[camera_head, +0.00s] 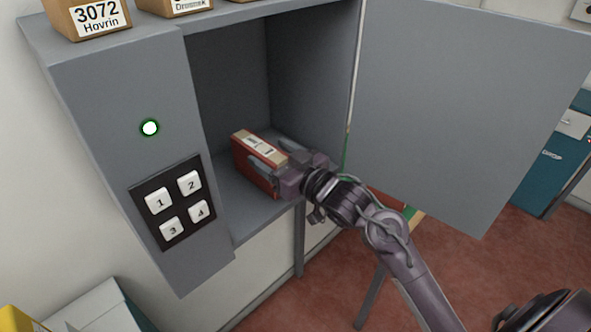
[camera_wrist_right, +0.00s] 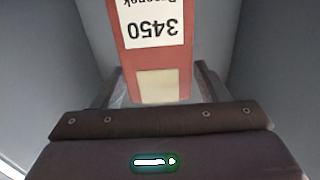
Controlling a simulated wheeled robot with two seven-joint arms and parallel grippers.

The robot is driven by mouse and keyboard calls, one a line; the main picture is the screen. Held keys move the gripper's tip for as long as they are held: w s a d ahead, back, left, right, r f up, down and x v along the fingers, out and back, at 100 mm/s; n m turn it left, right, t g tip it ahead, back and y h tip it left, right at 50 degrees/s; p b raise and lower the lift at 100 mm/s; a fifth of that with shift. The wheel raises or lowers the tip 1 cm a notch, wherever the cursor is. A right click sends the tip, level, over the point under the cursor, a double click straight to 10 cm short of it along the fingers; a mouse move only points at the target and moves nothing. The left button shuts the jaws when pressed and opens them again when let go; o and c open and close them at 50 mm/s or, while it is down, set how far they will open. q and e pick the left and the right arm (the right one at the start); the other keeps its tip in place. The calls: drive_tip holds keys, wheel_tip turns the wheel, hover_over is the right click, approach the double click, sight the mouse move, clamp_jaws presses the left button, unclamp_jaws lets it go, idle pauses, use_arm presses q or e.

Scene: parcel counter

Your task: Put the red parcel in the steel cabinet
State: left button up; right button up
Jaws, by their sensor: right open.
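The red parcel (camera_head: 246,167) stands inside the steel cabinet (camera_head: 232,207), on its floor, with a white label on top. The cabinet door (camera_head: 455,110) is swung wide open to the right. My right gripper (camera_head: 274,170) reaches in through the opening and is open, its fingers on either side of the parcel's near end. In the right wrist view the parcel (camera_wrist_right: 157,55) lies between the two fingertips (camera_wrist_right: 157,88), its label reading 3450 upside down. Whether the fingers touch it is unclear. My left gripper is not in view.
A keypad (camera_head: 172,201) with buttons 1 to 4 and a lit lamp (camera_head: 149,128) are on the cabinet's front panel. Brown boxes (camera_head: 88,17) stand on top. A pale box (camera_head: 95,310) is at lower left. A teal bin (camera_head: 550,165) stands at far right.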

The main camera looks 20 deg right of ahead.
drive_tip(key=b+v, duration=0.1)
drive_tip(key=v, duration=0.7)
drive_tip(key=shift+s+d, duration=0.1)
drive_tip(key=shift+s, duration=0.1)
drive_tip(key=shift+s+d+r+b, duration=0.1)
drive_tip(key=shift+s+d+b, duration=0.15)
drive_tip(key=shift+s, duration=0.4)
